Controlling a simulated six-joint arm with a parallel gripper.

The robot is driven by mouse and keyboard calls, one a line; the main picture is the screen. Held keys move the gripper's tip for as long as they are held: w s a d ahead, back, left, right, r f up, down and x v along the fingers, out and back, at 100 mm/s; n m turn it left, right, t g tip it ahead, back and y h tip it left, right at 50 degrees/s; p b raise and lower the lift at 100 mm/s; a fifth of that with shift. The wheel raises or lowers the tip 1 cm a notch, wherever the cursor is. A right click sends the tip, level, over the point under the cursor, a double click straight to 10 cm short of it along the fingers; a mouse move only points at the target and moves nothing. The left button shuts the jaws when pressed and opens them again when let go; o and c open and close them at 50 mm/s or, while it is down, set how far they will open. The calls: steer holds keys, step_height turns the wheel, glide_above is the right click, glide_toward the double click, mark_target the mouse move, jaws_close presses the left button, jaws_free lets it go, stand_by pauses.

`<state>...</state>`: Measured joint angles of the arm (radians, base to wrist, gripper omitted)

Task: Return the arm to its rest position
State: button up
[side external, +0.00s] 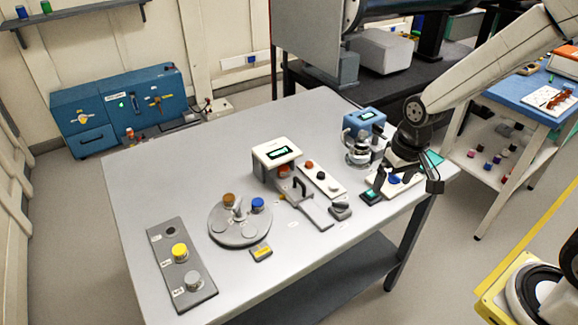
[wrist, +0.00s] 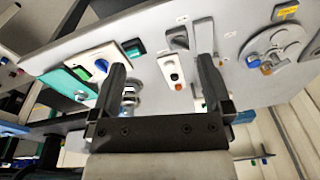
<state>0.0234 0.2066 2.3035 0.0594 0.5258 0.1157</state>
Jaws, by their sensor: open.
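My gripper (side external: 408,186) hangs from my arm over the right end of the grey table (side external: 135,190). It is open, with its two fingers spread and nothing between them. In the wrist view my gripper (wrist: 161,72) also shows two separate fingers with an empty gap. The fingers are close to a white panel (side external: 393,191) and a small dark box with a green top (side external: 371,195). I cannot tell whether a finger touches them. No marker for a rest position shows.
A blue instrument (side external: 364,121) stands just left of my gripper. A white instrument with a green display (side external: 277,153), a button strip (side external: 322,180), a round carousel (side external: 239,236) and a grey rack (side external: 165,258) are further left. The table's far left is clear.

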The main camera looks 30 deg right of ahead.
steer(key=s, duration=0.2)
steer(key=s+n+t, duration=0.1)
steer(key=s+n, duration=0.1)
steer(key=s, duration=0.1)
steer(key=shift+s+a+r, duration=0.15)
steer(key=shift+s+r, duration=0.1)
steer(key=shift+s, duration=0.1)
